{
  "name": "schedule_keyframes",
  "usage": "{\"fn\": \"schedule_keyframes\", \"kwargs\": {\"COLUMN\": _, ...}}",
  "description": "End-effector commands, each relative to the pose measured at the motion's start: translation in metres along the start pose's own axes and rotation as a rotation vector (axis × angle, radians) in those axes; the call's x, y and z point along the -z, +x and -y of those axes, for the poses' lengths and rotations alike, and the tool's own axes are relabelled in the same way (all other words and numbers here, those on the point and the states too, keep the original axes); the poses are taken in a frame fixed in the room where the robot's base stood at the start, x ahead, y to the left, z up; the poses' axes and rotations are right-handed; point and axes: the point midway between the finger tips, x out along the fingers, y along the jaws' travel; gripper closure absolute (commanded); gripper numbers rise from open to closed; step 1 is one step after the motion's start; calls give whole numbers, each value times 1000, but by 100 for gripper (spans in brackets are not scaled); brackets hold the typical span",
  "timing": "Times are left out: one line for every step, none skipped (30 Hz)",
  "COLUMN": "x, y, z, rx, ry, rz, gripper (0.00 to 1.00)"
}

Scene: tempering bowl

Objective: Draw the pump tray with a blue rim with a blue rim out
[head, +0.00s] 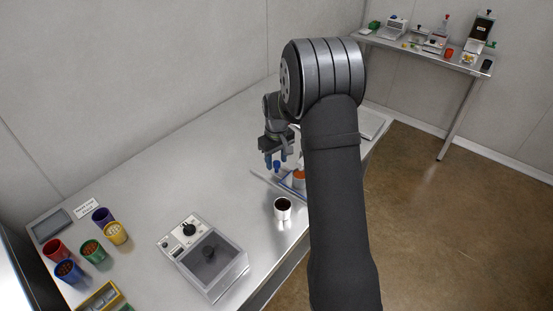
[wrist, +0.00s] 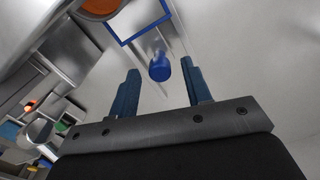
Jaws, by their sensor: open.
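The pump tray with a blue rim (head: 262,180) lies on the steel bench, partly hidden behind my arm in the head view. In the wrist view its blue rim (wrist: 128,40) shows at the top. A blue knob (wrist: 159,69) stands out from the tray's near side and also shows in the head view (head: 277,167). My gripper (head: 276,158) is open over this end of the tray. In the wrist view, the blue fingers of my gripper (wrist: 161,75) appear on either side of the knob, with gaps and no visible contact.
An orange-topped round container (head: 298,174) is at the tray, beside my arm. A metal cup with dark contents (head: 282,208) stands just in front. The bench between is clear.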

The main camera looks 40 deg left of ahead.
Motion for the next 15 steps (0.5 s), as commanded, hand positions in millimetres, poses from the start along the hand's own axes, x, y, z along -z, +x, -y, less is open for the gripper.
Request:
{"fn": "schedule_keyframes", "kwargs": {"x": 0, "y": 0, "z": 0, "rx": 0, "ry": 0, "rz": 0, "gripper": 55}}
{"fn": "schedule_keyframes", "kwargs": {"x": 0, "y": 0, "z": 0, "rx": 0, "ry": 0, "rz": 0, "gripper": 55}}
{"fn": "schedule_keyframes", "kwargs": {"x": 0, "y": 0, "z": 0, "rx": 0, "ry": 0, "rz": 0, "gripper": 55}}
{"fn": "schedule_keyframes", "kwargs": {"x": 0, "y": 0, "z": 0, "rx": 0, "ry": 0, "rz": 0, "gripper": 55}}
{"fn": "schedule_keyframes", "kwargs": {"x": 0, "y": 0, "z": 0, "rx": 0, "ry": 0, "rz": 0, "gripper": 55}}
{"fn": "schedule_keyframes", "kwargs": {"x": 0, "y": 0, "z": 0, "rx": 0, "ry": 0, "rz": 0, "gripper": 61}}
{"fn": "schedule_keyframes", "kwargs": {"x": 0, "y": 0, "z": 0, "rx": 0, "ry": 0, "rz": 0, "gripper": 67}}
{"fn": "schedule_keyframes", "kwargs": {"x": 0, "y": 0, "z": 0, "rx": 0, "ry": 0, "rz": 0, "gripper": 73}}
{"fn": "schedule_keyframes", "kwargs": {"x": 0, "y": 0, "z": 0, "rx": 0, "ry": 0, "rz": 0, "gripper": 81}}
{"fn": "schedule_keyframes", "kwargs": {"x": 0, "y": 0, "z": 0, "rx": 0, "ry": 0, "rz": 0, "gripper": 87}}
{"fn": "schedule_keyframes", "kwargs": {"x": 0, "y": 0, "z": 0, "rx": 0, "ry": 0, "rz": 0, "gripper": 93}}
{"fn": "schedule_keyframes", "kwargs": {"x": 0, "y": 0, "z": 0, "rx": 0, "ry": 0, "rz": 0, "gripper": 100}}
{"fn": "schedule_keyframes", "kwargs": {"x": 0, "y": 0, "z": 0, "rx": 0, "ry": 0, "rz": 0, "gripper": 100}}
{"fn": "schedule_keyframes", "kwargs": {"x": 0, "y": 0, "z": 0, "rx": 0, "ry": 0, "rz": 0, "gripper": 100}}
{"fn": "schedule_keyframes", "kwargs": {"x": 0, "y": 0, "z": 0, "rx": 0, "ry": 0, "rz": 0, "gripper": 100}}
